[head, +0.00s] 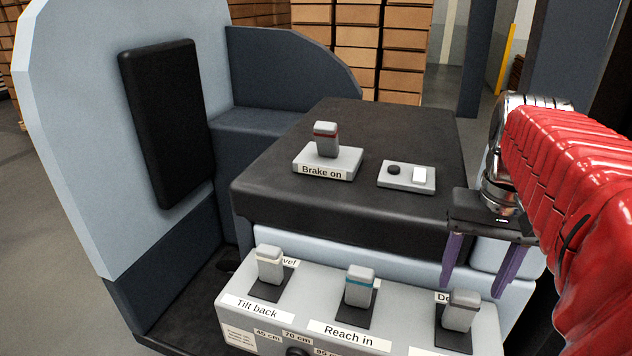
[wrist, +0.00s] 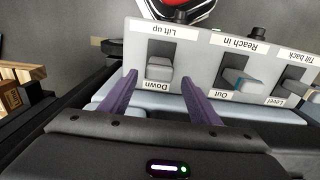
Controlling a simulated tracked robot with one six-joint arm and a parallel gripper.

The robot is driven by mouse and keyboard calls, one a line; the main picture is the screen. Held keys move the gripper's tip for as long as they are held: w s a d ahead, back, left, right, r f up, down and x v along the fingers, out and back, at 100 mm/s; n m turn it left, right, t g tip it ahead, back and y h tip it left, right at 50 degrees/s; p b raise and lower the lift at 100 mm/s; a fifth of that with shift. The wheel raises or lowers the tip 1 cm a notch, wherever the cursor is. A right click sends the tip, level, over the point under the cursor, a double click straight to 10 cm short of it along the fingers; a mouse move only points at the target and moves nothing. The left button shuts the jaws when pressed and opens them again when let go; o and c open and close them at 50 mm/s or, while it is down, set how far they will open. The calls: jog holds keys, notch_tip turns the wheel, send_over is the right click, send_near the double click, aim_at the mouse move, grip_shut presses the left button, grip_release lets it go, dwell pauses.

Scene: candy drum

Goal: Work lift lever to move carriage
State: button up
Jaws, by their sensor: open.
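The lift lever (head: 461,311) is a grey knob with a darker band, at the right end of the light grey lever panel (head: 400,325). In the wrist view the lift lever (wrist: 160,69) appears upside down between labels reading "Lift up" and "Down". My gripper (head: 472,291) is open, with two purple fingers pointing down just above and behind the lever. In the wrist view my gripper (wrist: 160,75) has a fingertip to each side of the lever, with gaps visible; nothing is held. No carriage can be made out.
The reach lever (head: 360,286), with a teal band, and the tilt lever (head: 270,266) stand left along the panel. Behind is a black top (head: 350,205) with a brake switch (head: 326,141) and a small button box (head: 406,176). Stacked boxes (head: 385,50) stand far back.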

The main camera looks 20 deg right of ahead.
aim_at(459, 311)
notch_tip(459, 311, down, 9)
jog(key=shift+f, duration=0.1)
dwell(0.3)
jog(key=shift+c, duration=0.2)
grip_shut()
dwell(0.5)
